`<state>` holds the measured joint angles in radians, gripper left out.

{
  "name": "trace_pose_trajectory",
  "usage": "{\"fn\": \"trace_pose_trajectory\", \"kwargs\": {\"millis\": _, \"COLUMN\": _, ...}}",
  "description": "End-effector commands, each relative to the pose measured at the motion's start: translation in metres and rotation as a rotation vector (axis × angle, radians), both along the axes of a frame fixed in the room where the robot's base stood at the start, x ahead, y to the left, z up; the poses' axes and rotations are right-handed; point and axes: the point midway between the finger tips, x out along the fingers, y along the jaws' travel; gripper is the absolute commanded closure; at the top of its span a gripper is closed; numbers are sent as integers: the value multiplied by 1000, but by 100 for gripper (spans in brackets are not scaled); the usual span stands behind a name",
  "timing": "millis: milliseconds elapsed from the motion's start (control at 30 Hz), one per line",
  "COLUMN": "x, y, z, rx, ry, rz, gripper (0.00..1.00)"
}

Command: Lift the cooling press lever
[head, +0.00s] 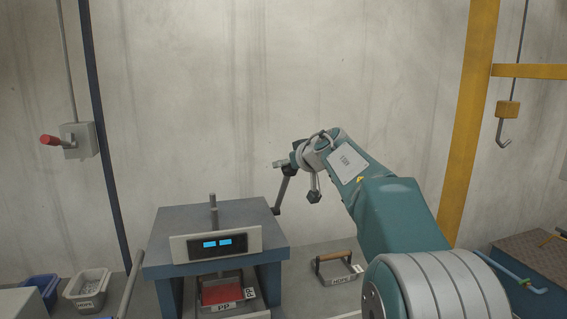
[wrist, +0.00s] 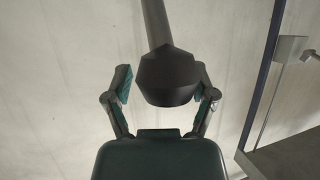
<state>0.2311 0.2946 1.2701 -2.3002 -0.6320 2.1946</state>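The press (head: 215,240) is a blue-grey frame with a blue-lit display, standing at lower centre in the head view. Its lever (head: 281,195) is a dark rod rising at a slant from the press's right side. A black knob tops the lever and also shows large in the wrist view (wrist: 168,78). My gripper (head: 296,180) is open at the lever's top, its fingers spread to either side of the knob. In the wrist view the knob lies between my fingers (wrist: 163,88), nearer the right one. I cannot tell whether they touch it.
A red-handled wall switch (head: 78,140) is at left. A blue bin (head: 40,284) and a grey bin (head: 87,286) sit at lower left. A wooden-handled tray (head: 338,268) lies right of the press. A yellow post (head: 470,120) and hook (head: 505,130) stand right.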

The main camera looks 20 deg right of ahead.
Motion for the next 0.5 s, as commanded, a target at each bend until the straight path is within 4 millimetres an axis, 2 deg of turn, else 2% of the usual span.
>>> {"fn": "trace_pose_trajectory", "kwargs": {"millis": 367, "x": -1, "y": 7, "z": 0, "rx": -4, "ry": 0, "rz": 2, "gripper": 5}}
{"fn": "trace_pose_trajectory", "kwargs": {"millis": 500, "x": -10, "y": 4, "z": 6, "rx": -3, "ry": -2, "rz": 2, "gripper": 5}}
